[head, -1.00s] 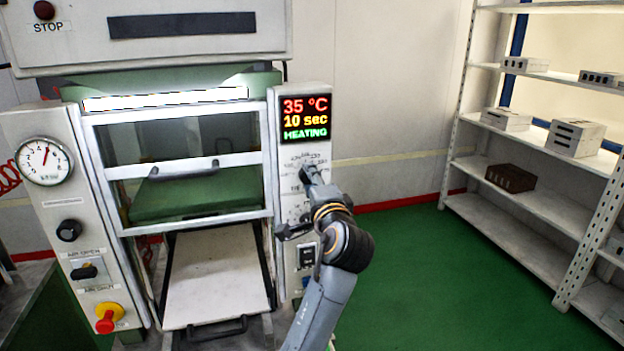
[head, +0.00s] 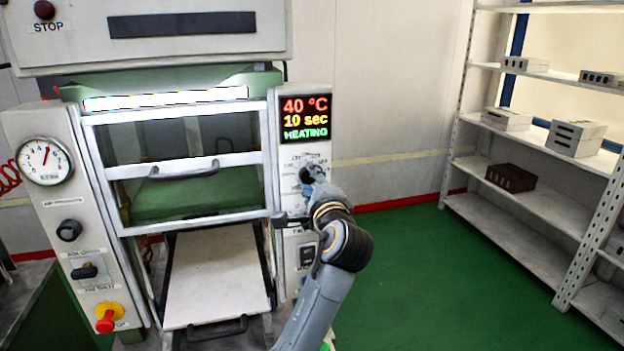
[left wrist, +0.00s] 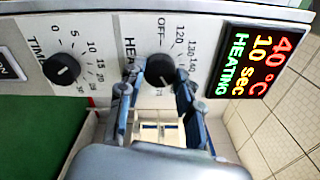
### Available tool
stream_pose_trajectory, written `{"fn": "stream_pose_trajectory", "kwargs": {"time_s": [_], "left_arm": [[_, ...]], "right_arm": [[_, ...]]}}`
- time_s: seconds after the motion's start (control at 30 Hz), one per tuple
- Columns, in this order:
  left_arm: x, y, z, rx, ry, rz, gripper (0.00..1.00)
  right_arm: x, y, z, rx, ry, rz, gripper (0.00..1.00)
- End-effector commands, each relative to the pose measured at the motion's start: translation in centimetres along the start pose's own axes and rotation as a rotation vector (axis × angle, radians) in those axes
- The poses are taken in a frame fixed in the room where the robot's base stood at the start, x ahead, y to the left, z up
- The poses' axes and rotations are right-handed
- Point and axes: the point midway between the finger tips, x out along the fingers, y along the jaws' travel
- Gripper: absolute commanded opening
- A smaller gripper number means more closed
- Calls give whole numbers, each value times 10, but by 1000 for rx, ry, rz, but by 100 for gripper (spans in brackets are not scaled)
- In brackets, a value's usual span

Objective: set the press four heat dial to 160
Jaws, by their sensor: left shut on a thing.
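The heat dial (left wrist: 160,70) is a round black knob on the press's pale control panel, under a scale with OFF, 120, 130 and 140 readable. My left gripper (left wrist: 160,78) is shut on this dial, one finger on each side of it. In the head view my left gripper (head: 312,176) is at the right-hand panel, below the display (head: 305,118), and hides much of the dial. The display reads 40 °C, 10 sec and HEATING. The dial's exact setting is not clear. My right gripper is not in view.
The time dial (left wrist: 62,69) is beside the heat dial. A switch (head: 307,255) is lower on the panel. The press's handled door (head: 190,160) is to the left, above a pale tray (head: 215,280). Shelves (head: 535,195) stand right, with open green floor between.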

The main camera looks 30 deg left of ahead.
Motion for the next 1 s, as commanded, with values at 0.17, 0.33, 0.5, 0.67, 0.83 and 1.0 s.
{"fn": "stream_pose_trajectory", "kwargs": {"time_s": [0.17, 0.33, 0.5, 0.67, 0.83, 1.0], "left_arm": [[1, -8, 5, -6, -9, -20, 53], [1, -6, 3, -5, -5, -14, 58], [-1, -4, 1, -4, -2, -10, 58], [-16, -3, 0, -5, 0, -9, 58], [-51, -3, 1, -5, 1, -9, 58], [-86, -3, 2, -7, -1, -8, 58]], "right_arm": [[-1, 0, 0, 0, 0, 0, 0], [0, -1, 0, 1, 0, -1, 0], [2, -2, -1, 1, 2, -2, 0], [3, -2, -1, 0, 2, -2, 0], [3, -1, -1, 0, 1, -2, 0], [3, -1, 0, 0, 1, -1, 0]]}}
